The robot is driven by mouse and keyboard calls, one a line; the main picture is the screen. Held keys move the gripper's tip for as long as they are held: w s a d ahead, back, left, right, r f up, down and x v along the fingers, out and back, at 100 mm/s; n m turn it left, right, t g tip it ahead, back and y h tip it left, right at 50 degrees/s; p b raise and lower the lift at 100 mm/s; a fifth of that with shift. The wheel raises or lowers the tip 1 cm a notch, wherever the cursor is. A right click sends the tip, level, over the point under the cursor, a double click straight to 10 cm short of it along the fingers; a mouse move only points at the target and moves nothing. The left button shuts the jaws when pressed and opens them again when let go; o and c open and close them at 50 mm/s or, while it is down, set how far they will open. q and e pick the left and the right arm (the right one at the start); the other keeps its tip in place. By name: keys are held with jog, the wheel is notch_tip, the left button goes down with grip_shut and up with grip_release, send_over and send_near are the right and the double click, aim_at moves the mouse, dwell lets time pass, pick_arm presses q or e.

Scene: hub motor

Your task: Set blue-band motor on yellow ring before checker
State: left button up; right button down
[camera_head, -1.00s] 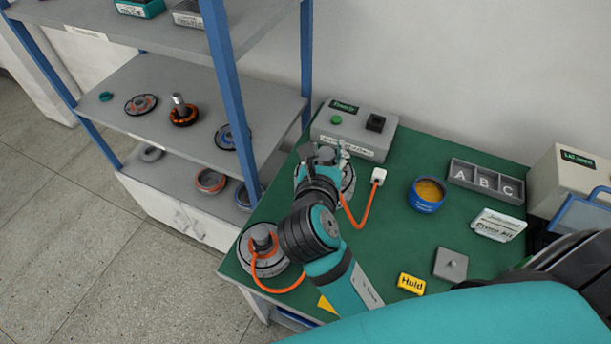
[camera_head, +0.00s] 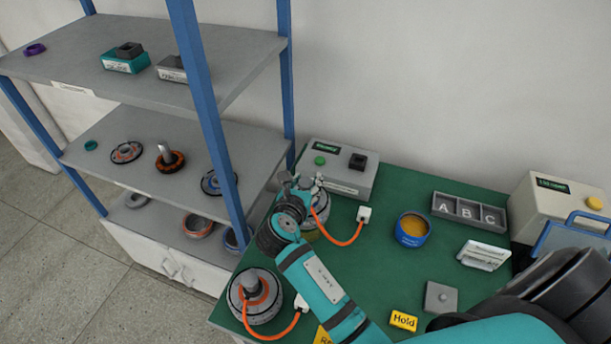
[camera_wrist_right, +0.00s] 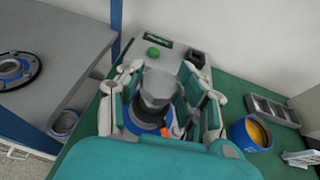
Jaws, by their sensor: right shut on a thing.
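My right gripper (camera_head: 302,186) is shut on a grey motor (camera_head: 320,203) in front of the checker (camera_head: 338,170), a grey box with a green button. In the right wrist view the motor (camera_wrist_right: 157,92) stands between the fingers, with a blue band (camera_wrist_right: 138,125) low on it. An orange cable (camera_head: 345,241) runs from it to a white plug (camera_head: 364,214). A yellowish patch (camera_head: 311,236), perhaps the yellow ring, shows just below the motor, mostly hidden by the arm and motor. I cannot tell whether they touch. My left gripper is out of view.
Another motor with an orange cable (camera_head: 255,296) sits at the table's front left corner. A blue bowl-like part (camera_head: 412,230), an A-B-C tray (camera_head: 469,211), a grey plate (camera_head: 441,297) and a yellow Hold sign (camera_head: 404,321) are to the right. Shelves (camera_head: 205,115) stand left.

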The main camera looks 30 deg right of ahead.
jog(key=shift+w+f, duration=0.1)
jog(key=shift+f, duration=1.7)
jog(key=c, duration=1.3)
grip_release()
jog(key=shift+f, duration=0.35)
jog(key=o, duration=0.4)
jog(key=shift+s+r, duration=0.1)
jog(key=shift+s, duration=0.1)
jog(key=shift+o, duration=0.2)
jog(key=shift+r, duration=0.15)
jog(key=p+v, duration=0.8)
jog(key=v, duration=0.4)
